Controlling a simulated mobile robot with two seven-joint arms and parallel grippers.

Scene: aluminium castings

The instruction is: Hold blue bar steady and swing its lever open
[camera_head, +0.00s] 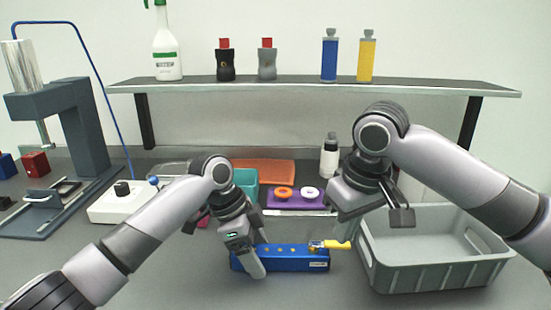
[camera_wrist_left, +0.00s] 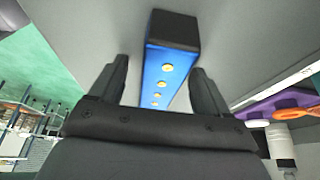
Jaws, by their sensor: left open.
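The blue bar (camera_head: 290,260) lies on the table at the middle front, with a row of brass-coloured holes along its top. Its yellow lever (camera_head: 335,244) is at the right end, by a brass fitting, and points right. My left gripper (camera_head: 251,262) is at the bar's left part. In the left wrist view the blue bar (camera_wrist_left: 167,75) runs between the two open fingers, with a gap visible on either side, and its black end cap shows. My right gripper (camera_head: 376,207) hangs empty above and right of the lever, its fingers apart.
A grey bin (camera_head: 440,275) stands right of the bar. Behind are a purple tray (camera_head: 297,207) with orange and white rings, a teal bin (camera_head: 245,178) and a white bottle (camera_head: 330,158). A press (camera_head: 65,130) stands left. The table in front of the bar is clear.

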